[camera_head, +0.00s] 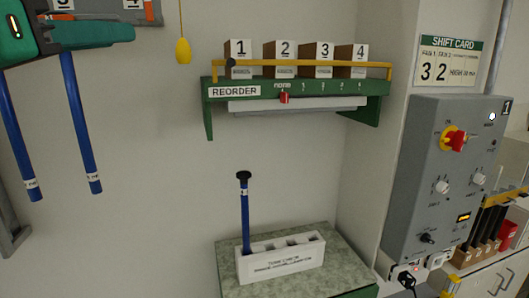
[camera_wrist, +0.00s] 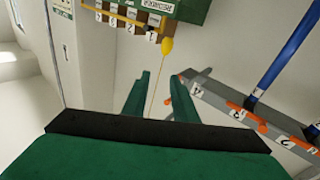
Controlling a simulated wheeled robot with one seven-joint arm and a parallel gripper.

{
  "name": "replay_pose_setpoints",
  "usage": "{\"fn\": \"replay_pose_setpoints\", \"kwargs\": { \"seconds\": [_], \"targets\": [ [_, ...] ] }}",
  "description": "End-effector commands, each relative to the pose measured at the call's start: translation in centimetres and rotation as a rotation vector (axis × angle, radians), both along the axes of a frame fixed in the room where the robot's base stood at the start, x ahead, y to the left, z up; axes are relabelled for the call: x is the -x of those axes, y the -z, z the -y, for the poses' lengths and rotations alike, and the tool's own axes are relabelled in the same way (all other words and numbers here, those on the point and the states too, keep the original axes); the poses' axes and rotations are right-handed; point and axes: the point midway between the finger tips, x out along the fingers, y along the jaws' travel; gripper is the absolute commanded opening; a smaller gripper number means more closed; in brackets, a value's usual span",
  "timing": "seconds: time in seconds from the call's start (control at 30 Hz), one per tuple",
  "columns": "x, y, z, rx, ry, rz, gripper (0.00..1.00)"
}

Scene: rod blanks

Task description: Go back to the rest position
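My gripper (camera_head: 128,33) is at the upper left of the head view, high in front of the wall and overlapping the hanging rack. In the wrist view its two green fingers (camera_wrist: 162,78) stand apart with nothing held between them. A blue rod (camera_head: 245,215) with a black top stands upright in the left hole of a white block (camera_head: 281,265). The block's other holes look empty. Two more blue rods (camera_head: 18,140) (camera_head: 80,125) hang at the left, and their upper ends are hidden behind my gripper.
A yellow pull (camera_head: 183,50) hangs on a cord right of my gripper. A grey control panel (camera_head: 425,165) is at the right. The block's stand (camera_head: 338,282) is below. Bare wall fills the middle left.

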Motion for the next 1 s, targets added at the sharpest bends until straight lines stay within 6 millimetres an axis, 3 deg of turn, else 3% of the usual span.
{"fn": "replay_pose_setpoints", "kwargs": {
  "seconds": [0.17, 0.47, 0.7, 1.0],
  "targets": [
    [-2.3, 2.9, -1.7, 0.080, 0.011, 0.030, 0.26],
    [-7.7, 11.5, -4.7, 0.266, 0.004, 0.096, 0.26],
    [-11.3, 20.0, -5.5, 0.394, -0.033, 0.124, 0.26],
    [-14.1, 31.8, -4.4, 0.518, -0.108, 0.124, 0.26]
  ]
}}
